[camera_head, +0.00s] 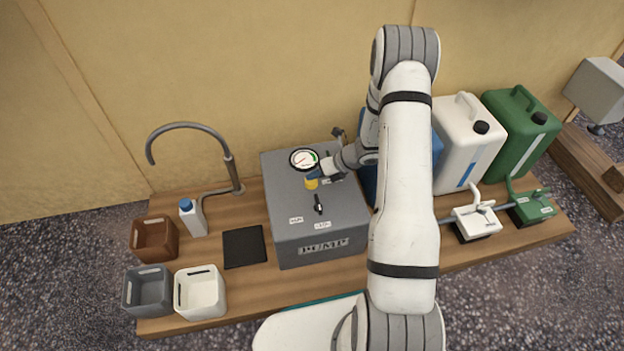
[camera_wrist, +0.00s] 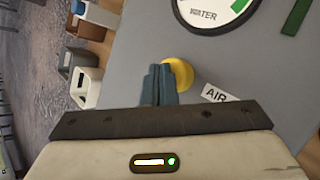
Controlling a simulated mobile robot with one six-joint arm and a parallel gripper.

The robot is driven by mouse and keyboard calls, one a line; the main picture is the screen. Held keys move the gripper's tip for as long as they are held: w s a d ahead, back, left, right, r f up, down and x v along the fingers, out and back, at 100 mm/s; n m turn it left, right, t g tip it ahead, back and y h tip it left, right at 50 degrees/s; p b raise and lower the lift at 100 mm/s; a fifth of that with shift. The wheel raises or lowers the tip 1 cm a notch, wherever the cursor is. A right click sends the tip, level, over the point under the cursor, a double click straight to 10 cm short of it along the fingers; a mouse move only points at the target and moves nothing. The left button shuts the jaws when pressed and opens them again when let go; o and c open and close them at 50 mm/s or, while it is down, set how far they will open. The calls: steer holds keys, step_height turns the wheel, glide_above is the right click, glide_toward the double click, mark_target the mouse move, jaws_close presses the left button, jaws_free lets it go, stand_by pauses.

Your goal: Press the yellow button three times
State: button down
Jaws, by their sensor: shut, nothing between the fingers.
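The yellow button (camera_head: 311,183) is on top of the grey pump box (camera_head: 285,239), just below a round gauge. It also shows in the wrist view (camera_wrist: 180,74), close to an "AIR" label and partly covered by my fingertips. My gripper (camera_head: 314,175) is shut and empty, with its blue-grey fingers at the button. In the wrist view the closed fingertips (camera_wrist: 161,70) overlap the button's left side. I cannot tell whether they touch it or whether the button is pressed down.
The gauge (camera_head: 303,159) and a black switch (camera_head: 318,205) are close to the button. A tap (camera_head: 229,168), a white bottle (camera_head: 191,217) and small bins (camera_head: 198,292) stand to the left. A white canister (camera_head: 463,145) and a green canister (camera_head: 524,128) stand to the right.

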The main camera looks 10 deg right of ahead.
steer(key=shift+f+b, duration=0.3)
steer(key=shift+f, duration=0.15)
stand_by(0.6)
steer(key=shift+r+p, duration=1.1)
steer(key=shift+r, duration=0.2)
steer(key=shift+f, duration=0.2)
steer(key=shift+f, duration=0.25)
steer(key=shift+f+b, duration=0.7)
steer(key=shift+f, duration=0.15)
stand_by(0.7)
steer(key=shift+r, duration=0.15)
steer(key=shift+r+p, duration=1)
steer(key=shift+r, duration=0.1)
